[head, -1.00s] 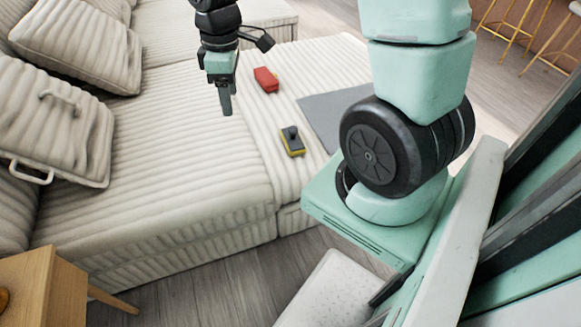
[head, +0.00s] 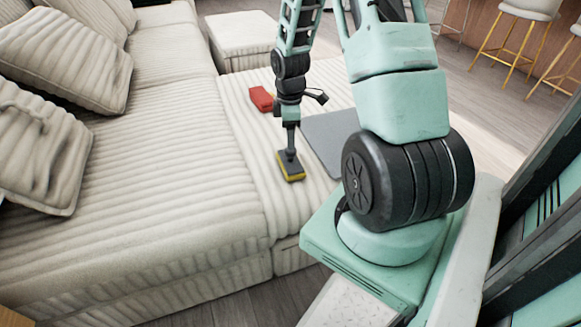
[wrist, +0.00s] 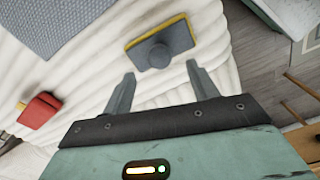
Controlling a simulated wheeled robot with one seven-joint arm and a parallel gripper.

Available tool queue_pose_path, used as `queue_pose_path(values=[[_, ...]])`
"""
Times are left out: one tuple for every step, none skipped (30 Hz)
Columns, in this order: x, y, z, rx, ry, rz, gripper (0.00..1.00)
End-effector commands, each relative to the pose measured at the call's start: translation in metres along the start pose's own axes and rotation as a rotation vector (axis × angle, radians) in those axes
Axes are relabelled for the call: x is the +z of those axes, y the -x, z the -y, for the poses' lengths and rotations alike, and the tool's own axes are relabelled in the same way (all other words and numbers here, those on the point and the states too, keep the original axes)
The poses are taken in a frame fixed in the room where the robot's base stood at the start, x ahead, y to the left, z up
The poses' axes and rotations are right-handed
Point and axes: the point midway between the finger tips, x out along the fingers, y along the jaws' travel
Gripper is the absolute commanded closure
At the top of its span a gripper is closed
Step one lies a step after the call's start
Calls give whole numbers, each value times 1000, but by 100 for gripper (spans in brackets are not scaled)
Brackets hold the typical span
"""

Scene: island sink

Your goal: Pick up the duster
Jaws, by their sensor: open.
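The duster (head: 292,172) is a small dark grey block with a yellow edge and a round knob on top. It lies flat on the cream ribbed sofa seat. In the wrist view the duster (wrist: 176,42) lies just beyond my fingertips, with its knob lined up between them. My gripper (head: 290,149) is over the duster in the head view, pointing down and partly covering it. The wrist view shows my gripper (wrist: 161,69) open, with nothing between its fingers. The remaining height above the knob is hard to tell.
A red object (head: 261,98) lies on the sofa behind the duster, left of my arm. A grey mat (head: 322,135) lies to the right. Cushions (head: 75,60) stand at the left. The sofa seat (head: 165,170) left of the duster is clear.

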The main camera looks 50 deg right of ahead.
Motion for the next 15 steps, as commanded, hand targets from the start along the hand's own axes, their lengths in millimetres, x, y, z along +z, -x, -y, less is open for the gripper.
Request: queue_pose_path(values=[[0, -11, 0, -3, 0, 1, 41], [0, -14, 0, -2, -1, 1, 41], [0, -18, 0, -1, -1, 1, 41], [0, -20, 0, -1, -1, 0, 41], [0, -21, 0, -1, -1, 0, 41], [0, -23, 0, -1, -1, 0, 41], [0, -24, 0, -1, -1, 0, 41], [0, -25, 0, 0, -1, 0, 41], [0, -27, 0, 0, -1, 0, 41], [0, -29, 0, -1, -1, 0, 41], [0, -32, 0, -1, -1, 0, 41], [0, -36, 0, -1, -1, 0, 41], [-1, -41, 0, -1, -1, 0, 41], [-1, -46, 0, -1, -1, 0, 41], [-1, -52, 0, -2, -2, 0, 41]])
